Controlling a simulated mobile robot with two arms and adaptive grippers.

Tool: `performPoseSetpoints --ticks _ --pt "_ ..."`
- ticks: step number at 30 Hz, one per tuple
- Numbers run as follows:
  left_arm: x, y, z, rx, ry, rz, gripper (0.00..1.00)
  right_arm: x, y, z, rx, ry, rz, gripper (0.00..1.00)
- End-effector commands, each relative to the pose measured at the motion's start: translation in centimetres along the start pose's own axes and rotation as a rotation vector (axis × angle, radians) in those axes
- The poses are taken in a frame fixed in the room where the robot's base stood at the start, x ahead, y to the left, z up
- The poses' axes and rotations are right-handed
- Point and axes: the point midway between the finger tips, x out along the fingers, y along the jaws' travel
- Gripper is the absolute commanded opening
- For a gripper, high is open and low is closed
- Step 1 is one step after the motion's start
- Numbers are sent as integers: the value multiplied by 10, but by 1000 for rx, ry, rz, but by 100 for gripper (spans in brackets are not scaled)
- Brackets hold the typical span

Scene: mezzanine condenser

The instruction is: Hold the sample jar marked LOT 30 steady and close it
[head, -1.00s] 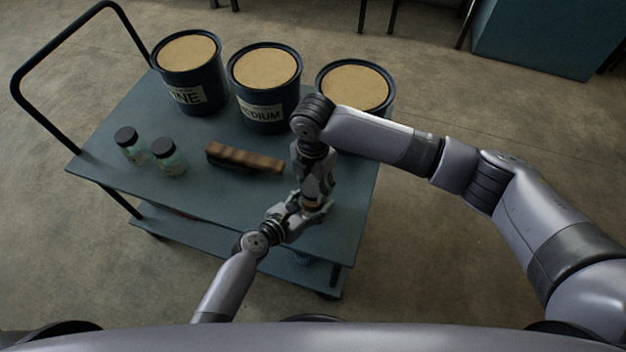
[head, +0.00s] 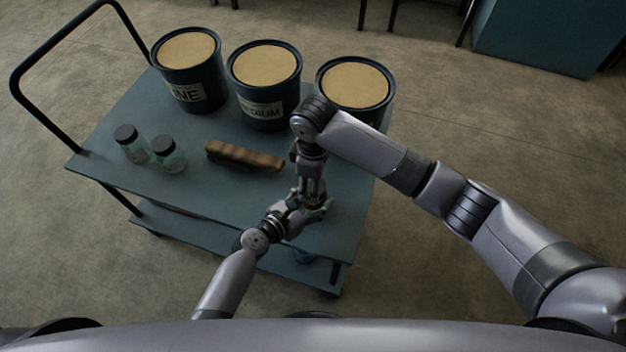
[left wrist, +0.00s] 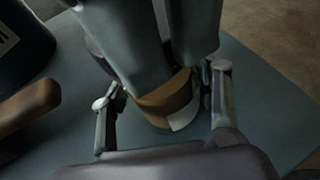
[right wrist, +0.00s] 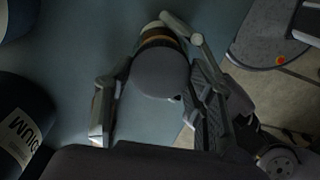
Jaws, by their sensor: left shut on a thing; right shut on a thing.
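The sample jar (left wrist: 160,105), brown with a white label patch, stands upright over the cart top; I cannot read its marking. My left gripper (left wrist: 165,88) is shut around its side. My right gripper (right wrist: 155,92) comes from above and is shut on a dark grey round lid (right wrist: 160,74). The lid sits over the jar's top in the right wrist view; I cannot tell whether it is fully seated. In the head view my left gripper (head: 308,212) and right gripper (head: 313,190) meet near the cart's front right and hide most of the jar.
The blue-grey cart (head: 205,200) carries two dark-capped jars (head: 132,145) (head: 167,155), a brown wooden-backed brush-like item (head: 243,157) and three dark buckets (head: 190,75) (head: 264,90) (head: 353,90) of tan material.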

Motion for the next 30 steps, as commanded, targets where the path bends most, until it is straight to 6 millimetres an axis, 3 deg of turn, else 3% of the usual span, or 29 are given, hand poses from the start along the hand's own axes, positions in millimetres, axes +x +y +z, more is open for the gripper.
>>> performPoseSetpoints --ticks 21,25,30 --pt "0 0 -1 0 2 -1 0 0 -2 -2 1924 -7 -9 41" --pt "0 0 -1 0 2 -1 0 1 -1 0 2106 -10 -5 41" --pt "0 0 -1 -1 2 0 0 1 0 0 2157 -9 0 41"
